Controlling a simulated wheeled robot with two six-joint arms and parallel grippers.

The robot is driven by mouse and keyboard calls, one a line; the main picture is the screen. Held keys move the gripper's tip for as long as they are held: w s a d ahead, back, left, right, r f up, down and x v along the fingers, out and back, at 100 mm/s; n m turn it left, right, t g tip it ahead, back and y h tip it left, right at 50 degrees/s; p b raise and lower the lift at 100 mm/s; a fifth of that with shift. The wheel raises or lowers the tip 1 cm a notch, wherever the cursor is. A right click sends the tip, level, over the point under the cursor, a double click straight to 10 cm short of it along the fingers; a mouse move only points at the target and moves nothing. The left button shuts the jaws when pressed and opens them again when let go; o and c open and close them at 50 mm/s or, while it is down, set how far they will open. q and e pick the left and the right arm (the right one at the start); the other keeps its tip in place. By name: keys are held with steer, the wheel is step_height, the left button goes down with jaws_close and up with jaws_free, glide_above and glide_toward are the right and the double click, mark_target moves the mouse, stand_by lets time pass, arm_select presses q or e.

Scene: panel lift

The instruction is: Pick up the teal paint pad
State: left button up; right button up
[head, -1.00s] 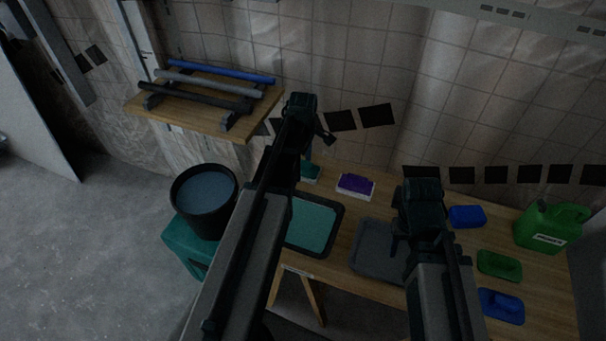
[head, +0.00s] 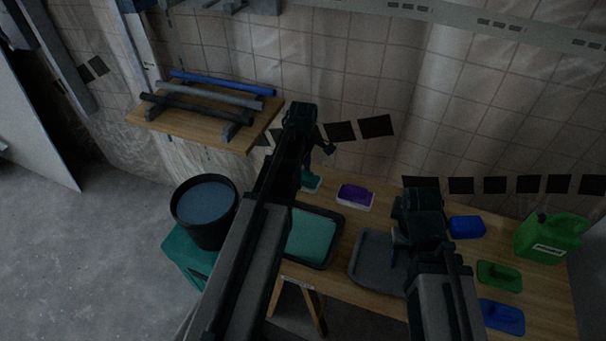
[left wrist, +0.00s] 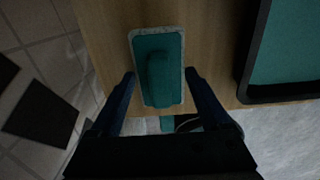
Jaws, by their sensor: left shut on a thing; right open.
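The teal paint pad (head: 313,184) lies at the back left of the wooden table (head: 335,279), partly hidden by my left arm. In the left wrist view the pad (left wrist: 159,70) shows whole, with a raised teal handle and a pale edge. My left gripper (head: 306,170) is over the pad. In the left wrist view its fingers (left wrist: 160,76) are on either side of the pad, shut on it. I see no clear gap under the pad. My right gripper (head: 395,252) is open and empty above the grey tray (head: 371,260).
A tray of teal paint (head: 312,235) sits in front of the pad, and a purple pad (head: 355,196) to its right. Blue and green pads and a green jug (head: 552,238) stand at the right.

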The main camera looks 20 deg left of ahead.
mark_target(303, 172)
arm_select(q)
step_height(303, 172, up, 10)
steer(key=p, duration=0.9)
steer(key=shift+f, duration=0.2)
steer(key=shift+f, duration=0.1)
steer(key=o, duration=0.8)
steer(key=c, duration=0.6)
